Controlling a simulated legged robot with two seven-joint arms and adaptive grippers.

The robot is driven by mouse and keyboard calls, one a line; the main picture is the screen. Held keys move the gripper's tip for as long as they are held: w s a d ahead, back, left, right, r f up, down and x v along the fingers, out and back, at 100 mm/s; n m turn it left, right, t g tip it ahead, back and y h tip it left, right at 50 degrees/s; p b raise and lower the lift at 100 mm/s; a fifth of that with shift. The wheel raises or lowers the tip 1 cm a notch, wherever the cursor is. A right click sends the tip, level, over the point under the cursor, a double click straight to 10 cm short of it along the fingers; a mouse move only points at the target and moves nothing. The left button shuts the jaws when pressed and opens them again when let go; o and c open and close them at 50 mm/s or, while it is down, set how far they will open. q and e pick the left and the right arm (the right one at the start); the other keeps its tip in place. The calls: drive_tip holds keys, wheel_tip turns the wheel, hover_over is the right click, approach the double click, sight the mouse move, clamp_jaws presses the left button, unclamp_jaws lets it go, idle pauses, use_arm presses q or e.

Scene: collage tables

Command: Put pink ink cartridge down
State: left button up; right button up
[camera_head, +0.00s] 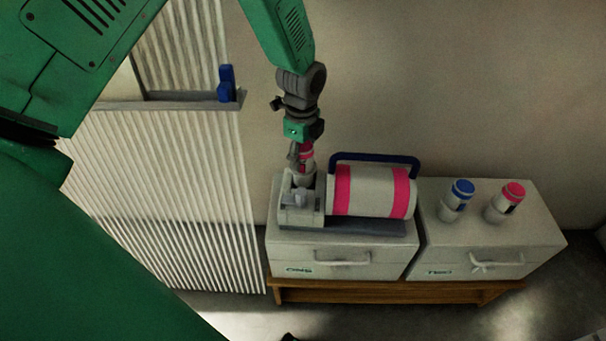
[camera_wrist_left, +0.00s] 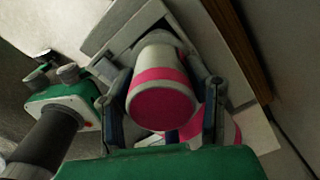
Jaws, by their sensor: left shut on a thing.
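A pink ink cartridge (camera_wrist_left: 162,88), white with a pink band and pink end, is between the fingers of my left gripper (camera_wrist_left: 168,105). In the head view my left gripper (camera_head: 304,158) points down and is shut on the cartridge (camera_head: 306,160), whose pink part shows between the fingers. The gripper is over the left end of a machine (camera_head: 300,206) with a large white drum (camera_head: 372,192) banded in pink. The cartridge's lower end is close to the machine's grey-white holder; whether it touches is hard to tell. My right gripper is not in view.
The machine stands on a white drawer box (camera_head: 340,262). A second box (camera_head: 490,258) beside it bears a blue-topped cartridge (camera_head: 457,200) and a pink-topped cartridge (camera_head: 505,202). Both boxes are on a wooden bench (camera_head: 400,291). A corrugated panel (camera_head: 170,190) stands to the left.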

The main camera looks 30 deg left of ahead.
sight(304, 168)
use_arm(q)
drive_tip(key=f, duration=0.3)
drive_tip(key=f+b, duration=0.1)
drive_tip(key=shift+d+f, duration=0.15)
drive_tip(key=shift+d, duration=0.1)
drive_tip(key=shift+a, duration=0.1)
drive_tip(key=o, duration=1.3)
drive_tip(key=shift+c, duration=0.2)
wheel_tip(304, 168, up, 12)
drive_tip(key=p, duration=0.3)
drive_tip(key=shift+s, duration=0.1)
